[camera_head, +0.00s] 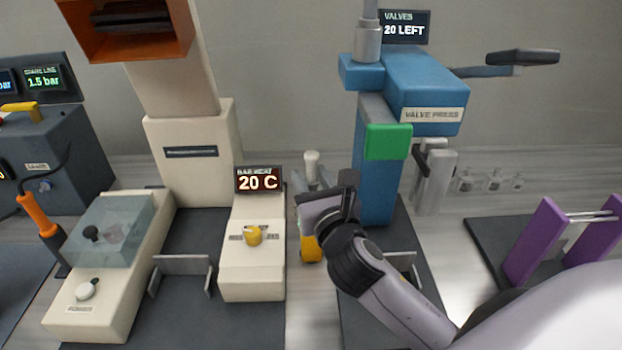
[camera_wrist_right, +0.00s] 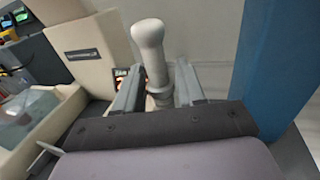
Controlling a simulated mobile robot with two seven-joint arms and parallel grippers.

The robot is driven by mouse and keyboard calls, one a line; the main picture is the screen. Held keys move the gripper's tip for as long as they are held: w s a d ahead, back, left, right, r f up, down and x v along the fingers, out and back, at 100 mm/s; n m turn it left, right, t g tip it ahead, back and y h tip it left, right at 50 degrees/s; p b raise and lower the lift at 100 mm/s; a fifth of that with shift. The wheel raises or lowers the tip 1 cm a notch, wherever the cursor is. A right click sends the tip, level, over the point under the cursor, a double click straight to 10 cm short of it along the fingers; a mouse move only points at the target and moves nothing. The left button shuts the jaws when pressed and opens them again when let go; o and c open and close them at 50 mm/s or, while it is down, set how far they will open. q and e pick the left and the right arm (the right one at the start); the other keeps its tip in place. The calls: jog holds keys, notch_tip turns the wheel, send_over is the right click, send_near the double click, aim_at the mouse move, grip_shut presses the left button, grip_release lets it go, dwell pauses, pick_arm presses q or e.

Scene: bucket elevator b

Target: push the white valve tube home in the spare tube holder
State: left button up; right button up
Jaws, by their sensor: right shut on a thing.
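The white valve tube (camera_head: 311,162) stands upright between the bar heat unit and the blue valve press, its rounded top showing. In the right wrist view the tube (camera_wrist_right: 151,48) rises between the two grey fingers, with a grey collar low on it. My right gripper (camera_head: 314,186) is shut on the tube below its top; the fingers also show in the right wrist view (camera_wrist_right: 157,82). A yellow-orange upright part (camera_head: 311,247) shows below the gripper; I cannot tell whether it is the spare tube holder. The tube's lower end is hidden by my gripper. My left gripper is not in view.
The blue valve press (camera_head: 374,190) stands close on the right, with a sign reading 20 LEFT (camera_head: 405,28). The cream bar heat unit (camera_head: 252,275) stands close on the left, its display reading 20 C. Purple uprights (camera_head: 536,242) stand at far right.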

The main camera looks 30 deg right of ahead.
jog(key=shift+r, duration=0.1)
jog(key=shift+f+b, duration=1.8)
jog(key=shift+f, duration=1.15)
jog(key=shift+r+p, duration=0.1)
jog(key=shift+p, duration=0.4)
jog(key=shift+y, duration=0.3)
jog(key=shift+p, duration=0.5)
jog(key=shift+f+b, duration=1.8)
jog(key=shift+f, duration=0.7)
jog(key=o, duration=1.2)
jog(key=shift+o, duration=0.2)
